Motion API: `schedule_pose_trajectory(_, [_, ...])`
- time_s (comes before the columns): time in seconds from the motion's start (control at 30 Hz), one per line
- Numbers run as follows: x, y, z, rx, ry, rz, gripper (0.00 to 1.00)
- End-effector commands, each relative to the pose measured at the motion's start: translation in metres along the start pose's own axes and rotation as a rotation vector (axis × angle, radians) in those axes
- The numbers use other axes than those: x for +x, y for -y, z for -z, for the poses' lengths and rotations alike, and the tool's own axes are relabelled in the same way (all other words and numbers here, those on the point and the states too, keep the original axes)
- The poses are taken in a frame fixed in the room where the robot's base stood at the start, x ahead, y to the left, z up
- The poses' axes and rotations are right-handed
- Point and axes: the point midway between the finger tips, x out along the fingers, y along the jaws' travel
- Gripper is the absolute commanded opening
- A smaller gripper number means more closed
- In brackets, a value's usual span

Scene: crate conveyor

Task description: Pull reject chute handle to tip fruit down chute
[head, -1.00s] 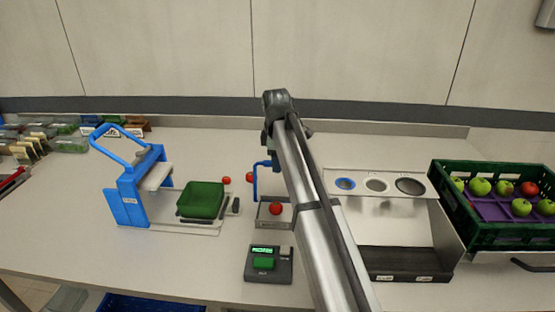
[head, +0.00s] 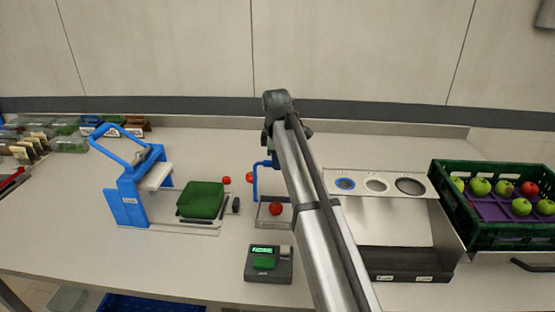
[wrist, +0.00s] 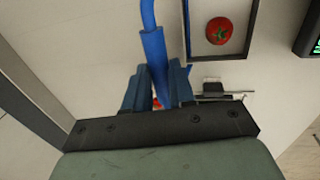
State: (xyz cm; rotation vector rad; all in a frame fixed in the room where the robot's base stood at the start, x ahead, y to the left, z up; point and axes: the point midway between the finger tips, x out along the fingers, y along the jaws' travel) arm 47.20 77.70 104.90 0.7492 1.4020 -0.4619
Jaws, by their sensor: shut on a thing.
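The blue handle (head: 256,182) rises beside a shallow tray (head: 262,226) near the middle of the counter. A bit of something red shows between the fingers. In the head view my arm hides most of the gripper's fingers. I cannot clearly make out the chute itself.
A scale (head: 268,265) stands in front of the tray. A blue press-like stand (head: 130,195) with a green box (head: 201,200) is at left. A sizing plate with holes (head: 376,185) and a green crate of apples (head: 490,240) are at right. Two small tomatoes lie behind the tray.

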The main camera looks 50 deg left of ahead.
Motion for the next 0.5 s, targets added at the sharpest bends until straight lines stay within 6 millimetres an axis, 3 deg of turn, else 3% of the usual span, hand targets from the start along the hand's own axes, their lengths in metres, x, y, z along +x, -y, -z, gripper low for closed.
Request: schedule_pose_trajectory(0.5, [-0.0022, 0.0090, -0.0006, 0.000, 0.000, -0.044, 0.00])
